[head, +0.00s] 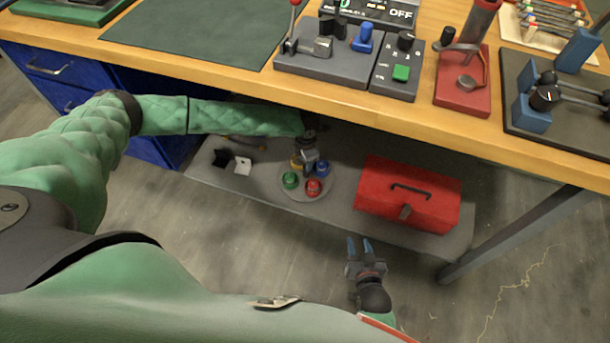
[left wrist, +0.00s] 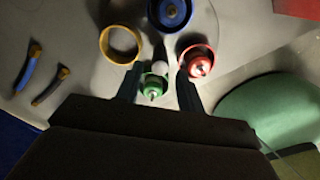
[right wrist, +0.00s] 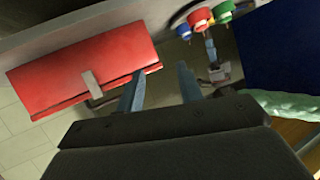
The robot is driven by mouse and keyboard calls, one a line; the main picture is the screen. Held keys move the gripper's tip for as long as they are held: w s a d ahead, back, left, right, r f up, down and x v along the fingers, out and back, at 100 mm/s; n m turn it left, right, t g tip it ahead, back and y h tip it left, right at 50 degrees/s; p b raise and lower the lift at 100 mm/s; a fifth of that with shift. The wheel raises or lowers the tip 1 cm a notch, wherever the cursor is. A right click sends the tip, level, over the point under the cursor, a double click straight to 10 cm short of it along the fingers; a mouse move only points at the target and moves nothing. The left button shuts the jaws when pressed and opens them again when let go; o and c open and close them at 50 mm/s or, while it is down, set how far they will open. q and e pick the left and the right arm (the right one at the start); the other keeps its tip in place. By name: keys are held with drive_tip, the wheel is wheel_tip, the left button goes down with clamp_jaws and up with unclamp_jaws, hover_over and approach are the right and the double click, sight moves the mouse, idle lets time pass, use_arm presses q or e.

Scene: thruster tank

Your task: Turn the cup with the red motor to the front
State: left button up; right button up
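A round grey turntable (head: 303,193) on the low shelf carries a green cup (head: 290,180), red cup (head: 313,187), blue cup (head: 322,168) and yellow cup (head: 296,160). In the head view the red cup is nearest me. In the left wrist view the red cup (left wrist: 198,62) holds a red and white motor, and the yellow cup (left wrist: 121,44) looks empty. My left gripper (left wrist: 159,80) is open above the turntable, its fingers on either side of the green cup (left wrist: 153,88); contact cannot be told. My right gripper (head: 360,243) is open and empty, in front of the shelf.
A red toolbox (head: 408,193) stands on the shelf (head: 250,190) right of the turntable. Small black and white pieces (head: 232,160) lie on its left. The workbench top (head: 230,75) overhangs the shelf, with control boxes on it. Floor in front is clear.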

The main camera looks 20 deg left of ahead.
use_arm(q)
drive_tip(key=shift+r, duration=0.3)
drive_tip(key=shift+r+p, duration=0.75)
drive_tip(key=shift+p, duration=0.15)
drive_tip(key=shift+r+p, duration=0.55)
drive_tip(key=shift+r, duration=0.2)
use_arm(e)
drive_tip(key=s+d+f+g, duration=0.1)
drive_tip(key=s+f+g, duration=0.4)
drive_tip(key=s+f, duration=0.4)
drive_tip(key=shift+s+d+f+h, duration=0.15)
drive_tip(key=shift+s+f+h, duration=0.25)
drive_tip(key=shift+f, duration=0.3)
use_arm(q)
drive_tip(key=shift+d, duration=0.1)
